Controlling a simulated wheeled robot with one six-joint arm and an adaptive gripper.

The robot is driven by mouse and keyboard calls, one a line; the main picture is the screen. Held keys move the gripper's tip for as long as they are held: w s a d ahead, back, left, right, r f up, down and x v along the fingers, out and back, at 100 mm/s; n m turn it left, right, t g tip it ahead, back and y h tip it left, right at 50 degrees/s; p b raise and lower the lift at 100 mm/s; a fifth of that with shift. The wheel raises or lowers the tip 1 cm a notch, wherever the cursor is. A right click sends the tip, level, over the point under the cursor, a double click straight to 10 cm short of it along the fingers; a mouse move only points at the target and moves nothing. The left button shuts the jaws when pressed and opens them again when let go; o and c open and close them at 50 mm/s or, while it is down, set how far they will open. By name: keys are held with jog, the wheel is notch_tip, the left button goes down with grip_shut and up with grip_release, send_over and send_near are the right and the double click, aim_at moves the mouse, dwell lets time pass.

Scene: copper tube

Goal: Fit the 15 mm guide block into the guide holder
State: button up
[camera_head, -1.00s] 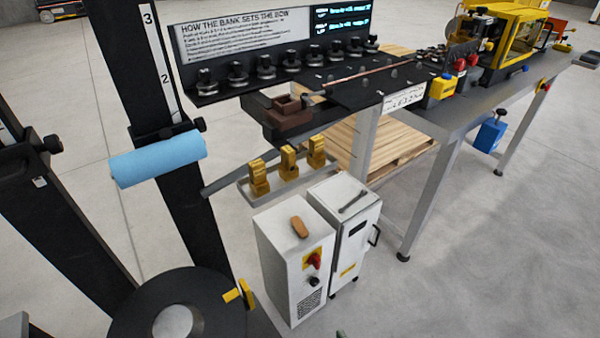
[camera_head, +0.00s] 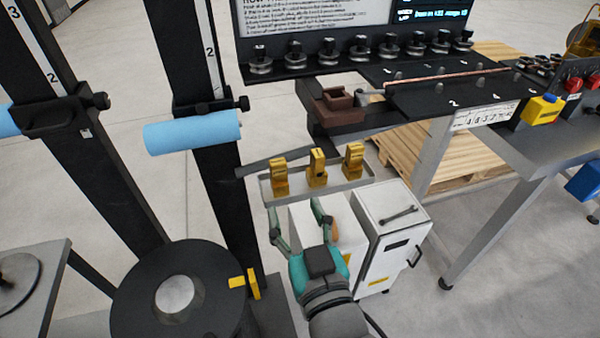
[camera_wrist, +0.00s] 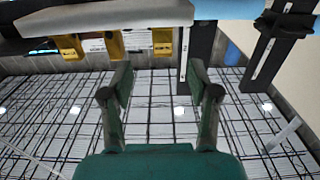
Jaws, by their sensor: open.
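Three gold guide blocks stand in a row on a grey tray (camera_head: 322,188): left (camera_head: 279,176), middle (camera_head: 317,169) and right (camera_head: 353,161). Their size marks are too small to read, so I cannot tell which is 15 mm. They also show along the top of the wrist view, one of them here (camera_wrist: 162,42). A brown block-like fitting (camera_head: 336,104), which may be the guide holder, sits on the dark bench end behind the tray. My gripper (camera_head: 296,206) is open and empty, in front of the tray and apart from the blocks. Its spread fingers (camera_wrist: 160,88) show in the wrist view.
White cabinets (camera_head: 392,225) stand below the tray, one with a wrench on top. A black post with a blue roller (camera_head: 192,133) stands left, above a round black drum (camera_head: 180,300). A copper tube (camera_head: 440,78) lies along the bench behind.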

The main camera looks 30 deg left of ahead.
aim_at(280, 177)
jog(key=x, duration=0.5)
jog(key=shift+w, duration=0.1)
jog(key=shift+x, duration=2.75)
jog(key=shift+s+a+f, duration=0.1)
jog(key=shift+s, duration=0.15)
grip_shut()
